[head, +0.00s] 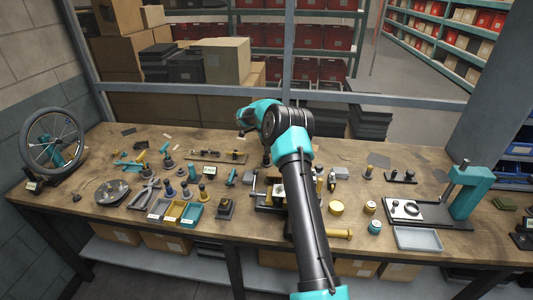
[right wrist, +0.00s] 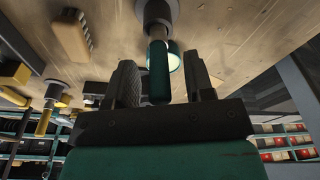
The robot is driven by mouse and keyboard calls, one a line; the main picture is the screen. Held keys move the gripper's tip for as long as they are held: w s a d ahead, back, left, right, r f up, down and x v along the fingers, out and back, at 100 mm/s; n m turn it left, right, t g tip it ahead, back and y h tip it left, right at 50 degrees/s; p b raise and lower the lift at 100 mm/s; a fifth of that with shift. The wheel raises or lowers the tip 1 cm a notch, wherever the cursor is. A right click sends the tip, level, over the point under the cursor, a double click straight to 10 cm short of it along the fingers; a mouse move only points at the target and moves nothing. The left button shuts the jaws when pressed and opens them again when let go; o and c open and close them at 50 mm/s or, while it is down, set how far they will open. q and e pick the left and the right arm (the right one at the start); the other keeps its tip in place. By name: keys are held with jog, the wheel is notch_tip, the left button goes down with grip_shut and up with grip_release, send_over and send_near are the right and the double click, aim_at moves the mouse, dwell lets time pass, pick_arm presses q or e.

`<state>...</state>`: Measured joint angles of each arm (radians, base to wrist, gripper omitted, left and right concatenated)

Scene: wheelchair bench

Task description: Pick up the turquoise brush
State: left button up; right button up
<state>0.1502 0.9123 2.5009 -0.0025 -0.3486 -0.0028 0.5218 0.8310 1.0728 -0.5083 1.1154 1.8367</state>
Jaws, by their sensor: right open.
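In the right wrist view, a dark turquoise handle (right wrist: 158,72), which looks like the turquoise brush, reaches from a grey round stand (right wrist: 157,12) into the space between my right gripper's fingers. Its bristles cannot be made out. The right gripper (right wrist: 161,82) is open, one finger on each side of the handle, with gaps showing. In the head view, my right arm reaches over the bench and its dark gripper end (head: 242,124) hangs above the back middle. I cannot single out the brush there. My left gripper is not in view.
A tan block with dark bristles (right wrist: 72,38) and a yellow-handled tool in a stand (right wrist: 47,112) lie left in the wrist view. On the bench stand a wheel (head: 51,140), colored trays (head: 175,211), and a turquoise press (head: 468,190). Bare wood shows at the back left.

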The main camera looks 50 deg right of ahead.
grip_shut()
dwell(0.3)
notch_tip(320, 180, up, 10)
jog(key=shift+r, duration=0.1)
dwell(0.7)
jog(key=c, duration=0.7)
grip_release()
grip_shut()
